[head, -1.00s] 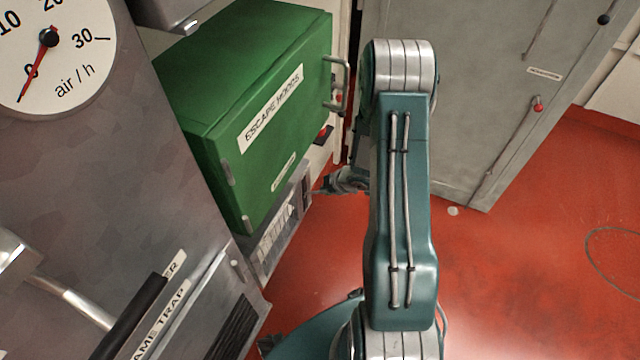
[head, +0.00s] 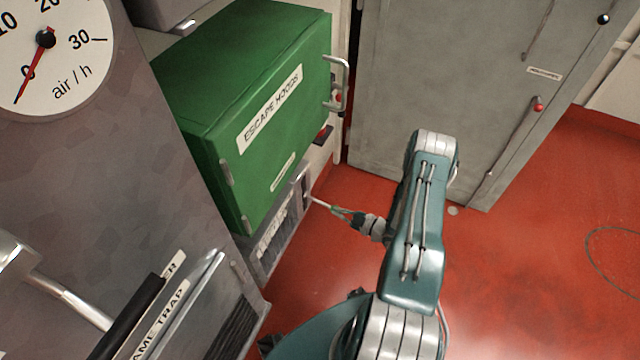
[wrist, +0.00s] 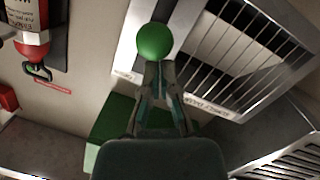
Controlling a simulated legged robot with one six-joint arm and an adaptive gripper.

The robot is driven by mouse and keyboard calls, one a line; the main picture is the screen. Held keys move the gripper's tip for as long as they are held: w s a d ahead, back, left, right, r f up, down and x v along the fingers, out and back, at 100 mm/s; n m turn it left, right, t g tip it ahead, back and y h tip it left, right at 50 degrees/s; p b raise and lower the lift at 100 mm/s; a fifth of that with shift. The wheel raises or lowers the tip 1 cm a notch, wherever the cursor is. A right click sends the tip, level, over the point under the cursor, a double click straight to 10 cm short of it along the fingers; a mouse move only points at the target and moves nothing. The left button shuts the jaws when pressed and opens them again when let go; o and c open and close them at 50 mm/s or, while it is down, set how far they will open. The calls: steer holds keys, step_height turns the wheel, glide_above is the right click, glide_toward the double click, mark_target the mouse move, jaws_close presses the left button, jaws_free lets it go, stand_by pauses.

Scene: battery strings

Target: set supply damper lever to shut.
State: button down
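The supply damper lever shows in the wrist view as a green ball knob (wrist: 154,40) in front of a metal-framed grille; its rod is mostly hidden behind the knob. In the head view a thin pale rod (head: 319,202) sticks out from the low grey unit under the green box, toward my gripper (head: 337,210). In the wrist view my gripper (wrist: 160,68) points at the knob, with its fingertips drawn close together just below it. I see no knob between the fingers. I cannot tell whether the tips touch it.
The green escape hoods box (head: 265,110) overhangs the grey unit (head: 262,268). A grey cabinet (head: 450,90) stands behind my arm. A fire extinguisher (wrist: 30,30) hangs at upper left in the wrist view.

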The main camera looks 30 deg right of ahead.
step_height(320, 180, down, 7)
steer(key=w+a, duration=0.1)
steer(key=shift+w+a+y, duration=0.15)
steer(key=shift+w+y, duration=0.15)
steer(key=shift+f+t, duration=0.25)
steer(key=shift+t, duration=0.05)
stand_by(0.4)
steer(key=shift+r, duration=0.15)
